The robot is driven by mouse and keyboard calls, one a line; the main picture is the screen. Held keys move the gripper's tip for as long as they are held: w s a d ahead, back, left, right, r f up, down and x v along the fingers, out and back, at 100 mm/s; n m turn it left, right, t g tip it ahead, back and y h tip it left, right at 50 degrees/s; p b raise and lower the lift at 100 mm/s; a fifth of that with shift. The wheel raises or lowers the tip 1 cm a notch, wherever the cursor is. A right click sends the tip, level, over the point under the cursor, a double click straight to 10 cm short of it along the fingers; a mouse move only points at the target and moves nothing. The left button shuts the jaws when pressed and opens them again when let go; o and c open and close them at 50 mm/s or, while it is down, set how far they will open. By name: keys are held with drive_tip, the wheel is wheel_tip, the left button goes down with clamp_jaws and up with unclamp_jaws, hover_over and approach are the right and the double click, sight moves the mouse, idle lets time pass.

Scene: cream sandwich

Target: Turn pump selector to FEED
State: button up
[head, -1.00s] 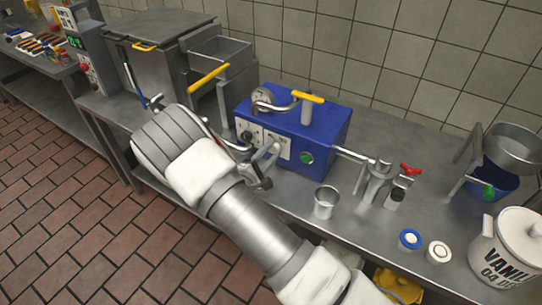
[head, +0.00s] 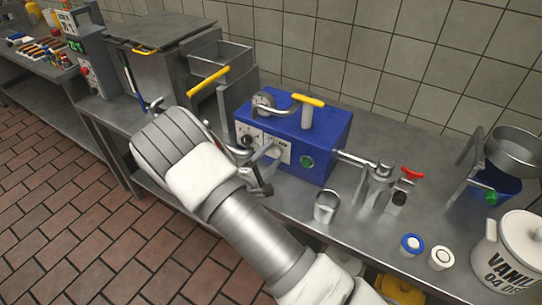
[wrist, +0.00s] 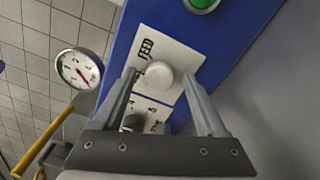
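The blue pump box (head: 325,130) stands on the steel counter, its front carrying white label plates. In the wrist view a pale round knob (wrist: 159,76) sits on a white plate (wrist: 178,52) with partly readable lettering that looks like FEED. My gripper (wrist: 160,80) is open, with one finger on each side of this knob. A gap seems to show at both sides; I cannot tell whether either finger touches it. In the head view my gripper (head: 271,158) is close in front of the panel and partly covers it. The knob's pointing direction is not clear.
A black knob (wrist: 133,122) on a numbered plate lies near the fingers. A green button (head: 307,162), a gauge (head: 263,101) and a yellow-handled lever (head: 308,100) are on the pump. A metal cup (head: 326,207) stands on the counter to the right.

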drive_tip(key=v, duration=1.7)
drive_tip(key=shift+s+p, duration=0.25)
drive_tip(key=shift+p, duration=0.05)
drive_tip(key=shift+r, duration=0.1)
drive_tip(key=s+d+r+m+g+p, duration=0.25)
drive_tip(key=d+r+m+g, duration=0.25)
drive_tip(key=d+r+g, duration=0.3)
drive_tip(key=s+d+r+m+g+p, duration=0.1)
drive_tip(key=s+d+r+m+g, duration=0.3)
drive_tip(key=d+r, duration=0.55)
drive_tip(key=s+d+r+m+t+y+p, duration=0.1)
drive_tip(key=s+r+m+y+p, duration=0.1)
drive_tip(key=r, duration=0.6)
drive_tip(key=s+d+r+m+t+y+p, duration=0.1)
drive_tip(key=s+d+r+m+y+p, duration=0.1)
drive_tip(key=s+r+m+y, duration=0.2)
drive_tip(key=shift+s+r+t+y+p, duration=0.3)
drive_tip(key=shift+s+r+y+p, duration=0.1)
drive_tip(key=shift+s+r+y, duration=1.5)
